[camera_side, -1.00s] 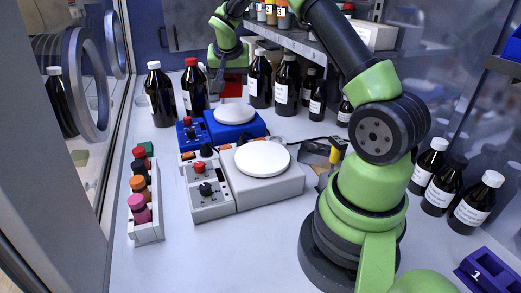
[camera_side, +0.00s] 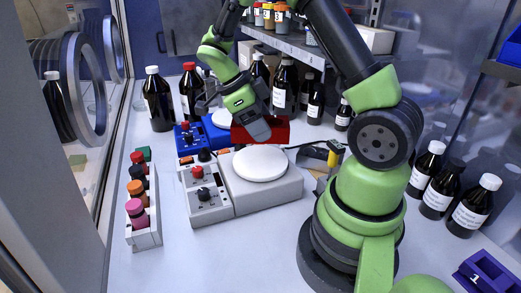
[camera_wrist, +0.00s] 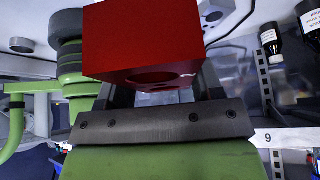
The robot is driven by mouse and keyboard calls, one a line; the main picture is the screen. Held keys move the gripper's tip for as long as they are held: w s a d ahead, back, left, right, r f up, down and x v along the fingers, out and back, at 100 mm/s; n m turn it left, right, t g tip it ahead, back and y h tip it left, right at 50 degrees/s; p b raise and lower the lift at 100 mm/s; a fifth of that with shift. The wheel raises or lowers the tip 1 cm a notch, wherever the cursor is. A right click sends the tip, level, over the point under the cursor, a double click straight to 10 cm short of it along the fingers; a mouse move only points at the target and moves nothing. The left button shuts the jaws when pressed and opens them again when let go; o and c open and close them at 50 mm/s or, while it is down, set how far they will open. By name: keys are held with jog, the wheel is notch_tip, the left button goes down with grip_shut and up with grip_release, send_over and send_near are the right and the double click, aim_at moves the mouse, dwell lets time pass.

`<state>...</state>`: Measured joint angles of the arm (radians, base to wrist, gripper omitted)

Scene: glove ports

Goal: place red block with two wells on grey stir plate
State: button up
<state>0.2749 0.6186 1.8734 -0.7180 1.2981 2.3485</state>
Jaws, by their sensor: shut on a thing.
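The red block (camera_side: 277,129) is held in my gripper (camera_side: 258,132), above and just behind the grey stir plate in the side view. The block also fills the upper middle of the wrist view (camera_wrist: 145,40), where one round well shows on its near face. My gripper is shut on it. The grey stir plate (camera_side: 270,192) has a round white top (camera_side: 260,163) that is bare. Part of the block is hidden behind my gripper, and I cannot see the second well.
A blue stir plate (camera_side: 219,135) stands behind the grey one. Brown bottles (camera_side: 158,100) line the back, with more bottles (camera_side: 468,208) at the right. A white rack of vials (camera_side: 146,238) is at the left. A yellow-handled tool (camera_side: 335,152) lies right of the plate.

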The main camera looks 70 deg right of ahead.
aim_at(269, 160)
jog(key=shift+f, duration=3)
jog(key=o, duration=1.3)
jog(key=shift+f, duration=0.1)
